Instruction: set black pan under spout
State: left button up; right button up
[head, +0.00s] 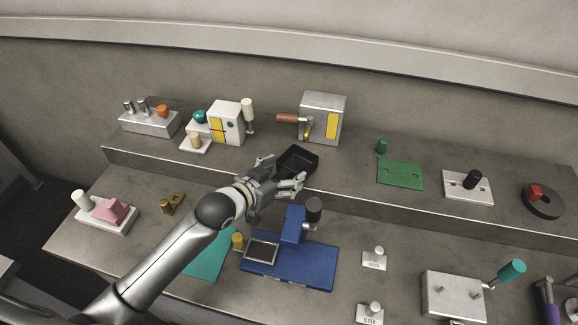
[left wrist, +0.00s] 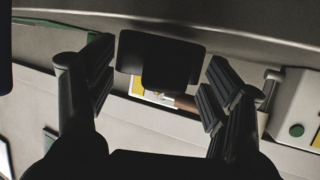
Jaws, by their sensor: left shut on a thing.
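The black pan (head: 299,158) is a small dark square tray near the front edge of the raised shelf, in front of the grey machine (head: 324,106). The machine has a brass spout (head: 308,130), a brown handle and a yellow panel. My left gripper (head: 278,174) is shut on the pan, with fingers at its near side. In the left wrist view the dark pan (left wrist: 160,55) lies between the finger pads and hides part of the machine. The pan is apart from the spout; whether it touches the shelf I cannot tell. My right gripper is not in view.
A white machine (head: 226,123) with yellow panels stands left of the grey machine. A green plate (head: 400,174) lies to the right on the shelf (head: 350,167). A blue fixture (head: 300,268) is on the lower level near my arm. Shelf room is free right of the pan.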

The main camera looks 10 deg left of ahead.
aim_at(284, 172)
pick_arm(q)
jog(key=w, duration=0.1)
jog(key=w+d, duration=0.1)
jog(key=shift+w+r, duration=0.2)
jog(key=shift+w, duration=0.2)
jog(key=shift+d+f+p, duration=0.1)
jog(key=shift+f+p, duration=0.35)
jog(key=shift+p, duration=0.1)
jog(key=shift+s, duration=0.1)
jog(key=shift+f, duration=0.15)
jog(key=o, duration=1)
jog(key=shift+c, duration=0.2)
